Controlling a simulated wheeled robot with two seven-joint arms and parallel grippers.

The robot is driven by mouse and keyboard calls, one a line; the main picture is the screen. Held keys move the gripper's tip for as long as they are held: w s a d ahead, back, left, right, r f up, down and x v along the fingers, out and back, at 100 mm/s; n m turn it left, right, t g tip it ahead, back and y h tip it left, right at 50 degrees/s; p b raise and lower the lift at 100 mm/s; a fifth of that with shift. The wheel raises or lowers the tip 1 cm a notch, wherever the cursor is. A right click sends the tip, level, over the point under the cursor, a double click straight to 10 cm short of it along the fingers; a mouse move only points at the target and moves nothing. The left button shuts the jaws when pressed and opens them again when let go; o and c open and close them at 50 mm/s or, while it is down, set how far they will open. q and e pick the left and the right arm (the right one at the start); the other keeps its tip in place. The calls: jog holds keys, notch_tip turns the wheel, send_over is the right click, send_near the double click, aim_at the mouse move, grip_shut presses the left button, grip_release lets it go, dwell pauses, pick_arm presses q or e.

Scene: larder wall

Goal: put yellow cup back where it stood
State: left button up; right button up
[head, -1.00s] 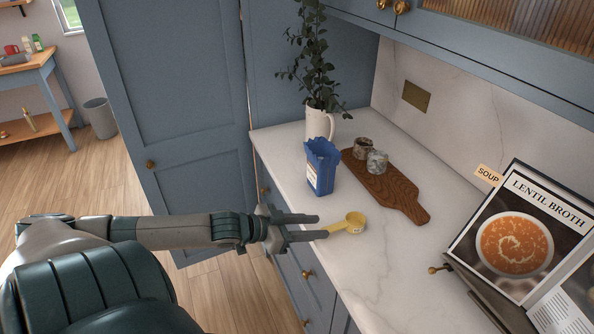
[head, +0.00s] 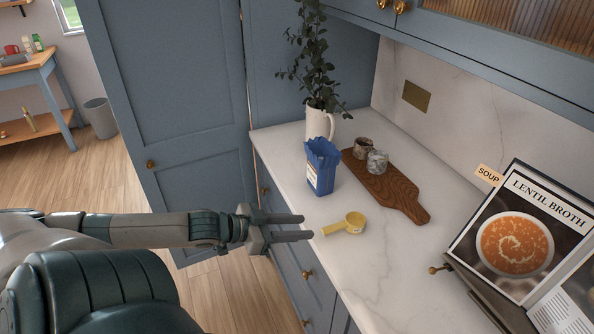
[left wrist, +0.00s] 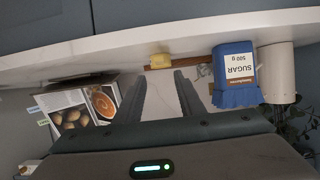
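The yellow cup (head: 353,222), a small scoop-like measuring cup with a short handle, stands on the pale marble counter (head: 375,275) near its front edge. Its handle points left toward my left gripper (head: 307,227). That gripper is open and empty, with its two fingers apart and a small gap between the fingertips and the handle. In the left wrist view, which is upside down, the yellow cup (left wrist: 160,61) shows just beyond the spread fingers (left wrist: 160,76). My right gripper is in neither view.
A blue sugar bag (head: 321,170) stands behind the cup, with a white jug of leafy stems (head: 319,124) further back. A wooden board (head: 402,192) carries two stone-like pots (head: 376,162). An open cookbook (head: 515,235) stands at right. The counter's front middle is clear.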

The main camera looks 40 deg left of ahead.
pick_arm(q)
jog(key=shift+a+f, duration=0.1)
dwell(0.5)
jog(key=s+a+f+n+g+y, duration=0.1)
jog(key=s+a+f+y, duration=0.15)
jog(key=a+f, duration=0.45)
jog(key=s+a+f+n+y, duration=0.1)
jog(key=s+a+f+y, duration=0.15)
jog(key=f, duration=0.75)
jog(key=s+a+f+n+g+y, duration=0.1)
jog(key=s+a+f, duration=0.3)
jog(key=f, duration=0.5)
jog(key=s+f+n+g+y, duration=0.15)
jog(key=s+f, duration=0.45)
jog(key=f, duration=0.6)
jog(key=s+d+f+g, duration=0.4)
jog(key=s+d+f, duration=0.7)
jog(key=f, duration=0.4)
jog(key=s+d+f+m+g+h, duration=0.1)
jog(key=s+d+f+g, duration=0.1)
jog(key=s+d+f, duration=0.2)
jog(key=s+d+f+m+g+h, duration=0.1)
jog(key=s+d+f, duration=0.4)
jog(key=s+d, duration=0.6)
jog(key=d+g, duration=0.1)
jog(key=d, duration=0.3)
jog(key=shift+m, duration=0.35)
